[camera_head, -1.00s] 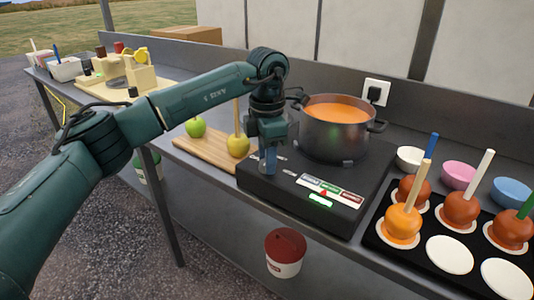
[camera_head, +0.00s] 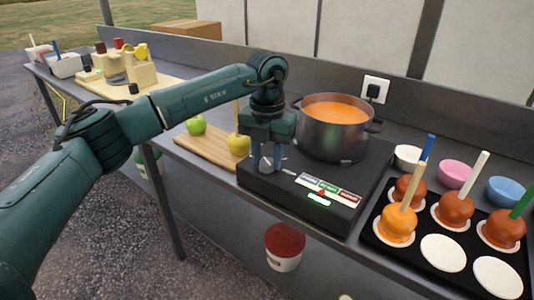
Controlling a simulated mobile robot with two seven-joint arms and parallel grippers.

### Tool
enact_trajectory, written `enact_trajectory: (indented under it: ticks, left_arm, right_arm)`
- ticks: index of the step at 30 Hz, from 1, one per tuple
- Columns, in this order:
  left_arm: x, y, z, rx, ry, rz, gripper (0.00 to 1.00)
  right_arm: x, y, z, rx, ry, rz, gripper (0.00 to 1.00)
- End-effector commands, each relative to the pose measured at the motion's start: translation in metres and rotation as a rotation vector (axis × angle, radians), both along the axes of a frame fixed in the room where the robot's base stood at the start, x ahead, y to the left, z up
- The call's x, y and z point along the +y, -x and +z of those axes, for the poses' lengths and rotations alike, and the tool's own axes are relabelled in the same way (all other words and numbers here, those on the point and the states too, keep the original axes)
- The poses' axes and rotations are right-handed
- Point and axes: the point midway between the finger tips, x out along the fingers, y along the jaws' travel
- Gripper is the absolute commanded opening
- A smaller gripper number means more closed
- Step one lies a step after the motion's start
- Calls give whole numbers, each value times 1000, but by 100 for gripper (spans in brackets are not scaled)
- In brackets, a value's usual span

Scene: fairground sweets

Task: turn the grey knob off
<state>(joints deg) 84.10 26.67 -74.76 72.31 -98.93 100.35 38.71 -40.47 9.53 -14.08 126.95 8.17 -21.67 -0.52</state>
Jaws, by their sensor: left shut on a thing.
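The black hot plate (camera_head: 335,218) stands on the bench with a grey pot of orange liquid (camera_head: 336,112) on it. Its front panel carries a coloured label strip (camera_head: 328,189) and a lit green light (camera_head: 319,200). My left gripper (camera_head: 266,168) points down at the left end of the plate's top, its jaws shut on a small grey knob (camera_head: 266,163), mostly hidden between the fingers. The knob's setting cannot be made out. My right gripper is not in view.
A cutting board (camera_head: 205,148) with a green apple (camera_head: 196,125) and a yellow apple (camera_head: 238,145) lies left of the plate. A black tray (camera_head: 462,258) of coated apples stands to the right. Small bowls (camera_head: 456,174) line the back.

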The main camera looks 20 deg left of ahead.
Motion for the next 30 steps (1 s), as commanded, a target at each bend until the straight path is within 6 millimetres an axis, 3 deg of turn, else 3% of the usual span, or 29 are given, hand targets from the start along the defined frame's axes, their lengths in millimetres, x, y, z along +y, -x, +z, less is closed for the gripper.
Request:
enact_trajectory:
  ticks: [9, 26, 27, 30]
  left_arm:
    - [0, -1, 1, -4, 0, 129, 11]
    - [0, -1, 1, -5, 1, 157, 11]
    - [0, -1, 1, -5, 1, 157, 36]
    - [0, -1, 1, -4, 1, 156, 44]
  right_arm:
    - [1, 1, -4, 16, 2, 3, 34]
    - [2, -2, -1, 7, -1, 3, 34]
    - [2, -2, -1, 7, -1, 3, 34]
    - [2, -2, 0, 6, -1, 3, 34]
